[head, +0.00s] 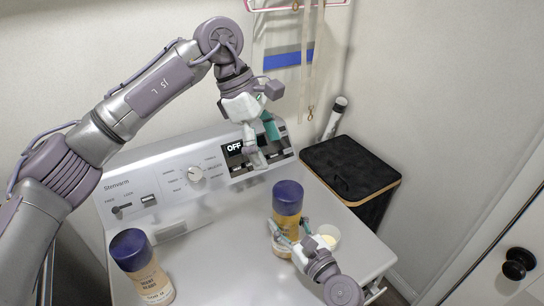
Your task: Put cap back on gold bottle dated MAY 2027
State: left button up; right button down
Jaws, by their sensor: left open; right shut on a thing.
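A gold bottle with a dark blue cap on top (287,198) stands upright on the right part of the washer top. My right gripper (290,228) has its fingers on either side of this bottle's gold body and is shut on it. Its date cannot be read. Another bottle with a dark blue top and gold body (152,278) stands at the front left, slightly tilted in the picture; its label is too small to read surely. My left gripper (263,150) is open and empty, above and behind the held bottle, in front of the control panel.
The white washer's control panel (170,182) runs along the back. A small pale round item (328,236) lies right of the held bottle. A black bin (350,168) stands beyond the washer's right edge. The washer top between the bottles is clear.

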jog(key=shift+c, duration=1.5)
grip_release()
jog(key=shift+s+d, duration=0.1)
jog(key=v, duration=1.1)
jog(key=shift+s+d, duration=0.25)
jog(key=shift+s, duration=0.1)
